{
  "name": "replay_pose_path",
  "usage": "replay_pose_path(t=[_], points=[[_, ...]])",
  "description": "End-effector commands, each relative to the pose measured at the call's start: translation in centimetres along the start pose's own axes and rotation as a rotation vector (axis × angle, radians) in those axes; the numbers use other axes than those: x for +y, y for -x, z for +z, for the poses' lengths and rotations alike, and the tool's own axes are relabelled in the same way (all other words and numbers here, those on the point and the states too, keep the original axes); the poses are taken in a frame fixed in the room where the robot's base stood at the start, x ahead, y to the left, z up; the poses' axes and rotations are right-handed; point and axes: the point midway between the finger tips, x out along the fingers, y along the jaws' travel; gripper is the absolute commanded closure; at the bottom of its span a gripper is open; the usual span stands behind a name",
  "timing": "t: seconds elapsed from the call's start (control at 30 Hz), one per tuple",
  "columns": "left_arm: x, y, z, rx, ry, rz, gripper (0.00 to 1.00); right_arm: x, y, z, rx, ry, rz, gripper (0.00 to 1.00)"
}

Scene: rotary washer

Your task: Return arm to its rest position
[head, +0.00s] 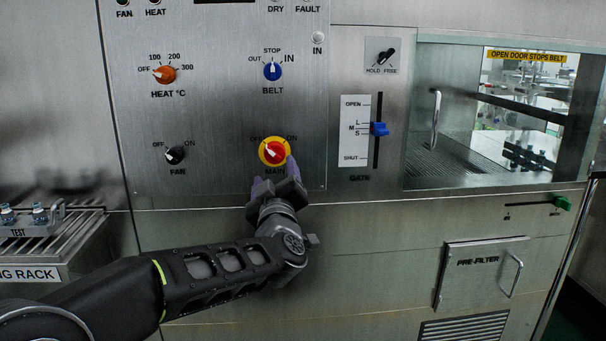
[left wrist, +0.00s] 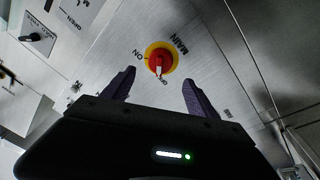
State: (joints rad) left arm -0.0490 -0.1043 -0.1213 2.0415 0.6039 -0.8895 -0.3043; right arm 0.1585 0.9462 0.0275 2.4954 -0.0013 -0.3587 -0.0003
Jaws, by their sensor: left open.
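My left arm comes in from the left in the head view. Its gripper (head: 275,173) is just below the red MAIN knob (head: 273,151) on its yellow disc, with a fingertip overlapping the disc's lower edge in the picture. In the left wrist view the open purple fingers (left wrist: 158,80) have nothing between them, and the MAIN knob (left wrist: 158,60) shows beyond the tips. I cannot tell the exact gap to the panel. The knob's white pointer is toward OFF. My right gripper is not in view.
The panel also carries the HEAT knob (head: 164,74), FAN knob (head: 174,155), BELT knob (head: 272,71) and blue GATE slider (head: 379,129). A door handle (head: 435,118) and the pre-filter handle (head: 512,275) stick out at right. A rack (head: 88,242) stands at left.

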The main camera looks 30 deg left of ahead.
Motion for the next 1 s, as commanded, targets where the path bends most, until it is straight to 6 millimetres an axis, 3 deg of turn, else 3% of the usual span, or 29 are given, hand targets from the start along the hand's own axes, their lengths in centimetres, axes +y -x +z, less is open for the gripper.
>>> replay_pose_path(t=[0.27,0.37,0.47,0.57,0.63,0.77,0.9,1.0], points=[[0.1,0.0,0.3,-0.01,0.016,0.004,0.32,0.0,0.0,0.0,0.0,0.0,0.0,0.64],[1.0,0.3,1.9,-0.064,0.024,0.045,0.32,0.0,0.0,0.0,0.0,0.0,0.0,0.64],[2.0,1.3,5.6,-0.156,0.004,0.096,0.32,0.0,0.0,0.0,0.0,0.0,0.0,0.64],[2.5,2.8,11.4,-0.281,-0.04,0.139,0.32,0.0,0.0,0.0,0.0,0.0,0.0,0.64],[2.3,4.5,16.3,-0.389,-0.08,0.166,0.32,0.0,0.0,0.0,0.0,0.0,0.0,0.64],[0.7,8.9,26.1,-0.61,-0.16,0.199,0.32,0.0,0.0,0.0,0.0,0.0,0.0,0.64],[-2.3,15.4,35.4,-0.853,-0.244,0.22,0.32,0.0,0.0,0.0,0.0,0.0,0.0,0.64],[-5.2,21.0,41.0,-1.028,-0.298,0.223,0.32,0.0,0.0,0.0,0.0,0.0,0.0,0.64]])
